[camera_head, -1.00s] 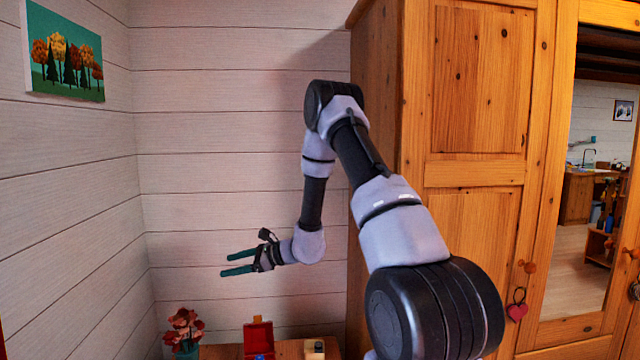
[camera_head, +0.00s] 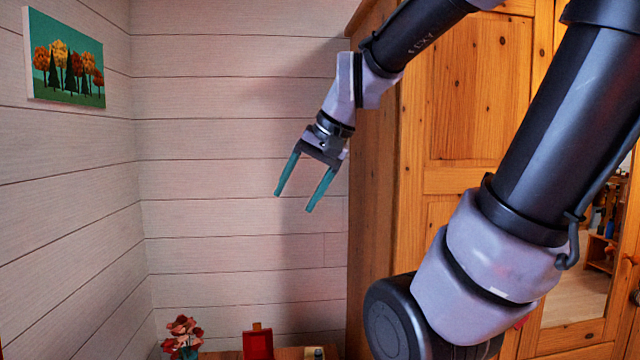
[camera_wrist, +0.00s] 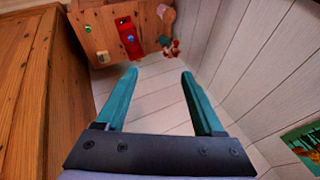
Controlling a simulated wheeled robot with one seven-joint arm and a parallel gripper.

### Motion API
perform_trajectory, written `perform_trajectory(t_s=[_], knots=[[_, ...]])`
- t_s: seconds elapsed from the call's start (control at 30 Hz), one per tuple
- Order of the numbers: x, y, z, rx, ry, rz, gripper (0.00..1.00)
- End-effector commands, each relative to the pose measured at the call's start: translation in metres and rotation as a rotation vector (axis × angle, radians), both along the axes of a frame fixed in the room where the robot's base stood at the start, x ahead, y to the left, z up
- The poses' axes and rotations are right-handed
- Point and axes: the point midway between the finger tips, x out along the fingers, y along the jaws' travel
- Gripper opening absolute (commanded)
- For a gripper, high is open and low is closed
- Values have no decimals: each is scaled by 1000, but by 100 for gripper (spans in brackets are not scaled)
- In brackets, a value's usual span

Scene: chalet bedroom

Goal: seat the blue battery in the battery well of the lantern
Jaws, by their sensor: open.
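My gripper (camera_head: 292,203) is open and empty, high in front of the plank wall, with its teal fingers pointing down; they also show in the wrist view (camera_wrist: 160,85). A red box with its lid raised (camera_head: 258,345) stands on the wooden table below; the wrist view shows it from above (camera_wrist: 125,28). A small blue thing (camera_wrist: 129,38), perhaps the blue battery, shows at the red box, too small to be sure. A small tan thing with a dark part (camera_head: 318,353) stands right of the box. I cannot tell which object is the lantern, and no battery well can be made out.
A potted red flower (camera_head: 183,335) stands left of the red box. A small green thing (camera_wrist: 88,29) lies near the table's wardrobe side. The tall wooden wardrobe (camera_head: 375,200) rises close to the right of my gripper. A picture (camera_head: 65,60) hangs on the left wall.

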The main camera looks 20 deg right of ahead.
Motion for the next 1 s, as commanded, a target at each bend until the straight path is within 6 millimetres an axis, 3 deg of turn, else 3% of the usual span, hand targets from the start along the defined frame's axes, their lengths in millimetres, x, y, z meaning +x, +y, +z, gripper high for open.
perform_trajectory(t_s=[0.1,0.3,1.0], knots=[[-19,-18,11,-98,-97,6,70],[-30,-31,18,-169,-159,7,70],[-29,-31,18,-169,-159,8,70]])
